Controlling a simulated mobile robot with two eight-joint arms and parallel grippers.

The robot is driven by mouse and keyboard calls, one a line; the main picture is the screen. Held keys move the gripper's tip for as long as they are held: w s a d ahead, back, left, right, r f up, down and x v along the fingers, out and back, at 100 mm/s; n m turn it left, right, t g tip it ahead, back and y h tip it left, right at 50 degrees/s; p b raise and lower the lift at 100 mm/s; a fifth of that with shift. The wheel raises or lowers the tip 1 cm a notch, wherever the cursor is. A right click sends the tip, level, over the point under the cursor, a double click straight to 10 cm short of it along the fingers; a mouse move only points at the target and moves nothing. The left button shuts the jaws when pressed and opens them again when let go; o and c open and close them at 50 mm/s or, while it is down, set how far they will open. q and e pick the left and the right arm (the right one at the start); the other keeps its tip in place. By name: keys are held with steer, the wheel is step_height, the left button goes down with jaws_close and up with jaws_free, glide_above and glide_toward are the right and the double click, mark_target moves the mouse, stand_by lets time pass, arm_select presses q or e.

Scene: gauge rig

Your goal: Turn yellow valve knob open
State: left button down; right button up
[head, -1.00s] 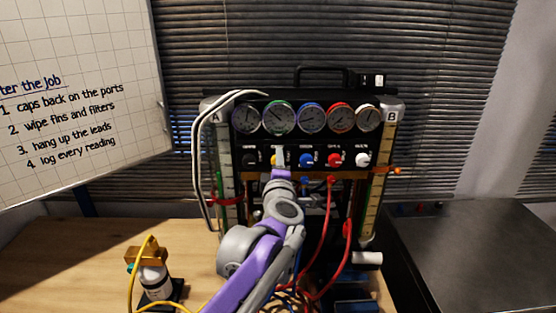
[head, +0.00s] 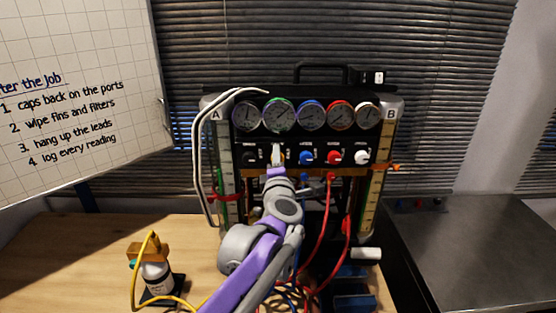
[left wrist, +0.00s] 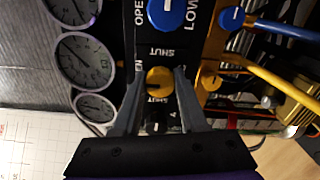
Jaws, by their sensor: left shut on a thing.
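The yellow valve knob (left wrist: 158,81) sits on the rig's black panel, between my left gripper's two fingers in the left wrist view. My left gripper (left wrist: 158,88) is shut on the knob, with one finger on each side of it. In the head view the left gripper (head: 277,155) covers most of the yellow knob, in the row under the gauges. Lettering reading SHUT shows beside the knob in the wrist view; the knob's exact angle is hard to read. My right gripper is in neither view.
A blue knob (head: 306,157), a red knob (head: 334,157) and a white knob (head: 362,158) stand to the right of the yellow one. Several round gauges sit above. Red hoses (head: 327,230) hang in front. A bottle (head: 157,276) stands on the table at left.

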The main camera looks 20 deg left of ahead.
arm_select(q)
steer(key=shift+c, duration=2.2)
jaws_free()
steer(key=shift+s, duration=0.1)
steer(key=b+v, duration=0.1)
steer(key=v, duration=0.9)
steer(key=shift+s, duration=0.35)
steer(key=shift+d, duration=0.1)
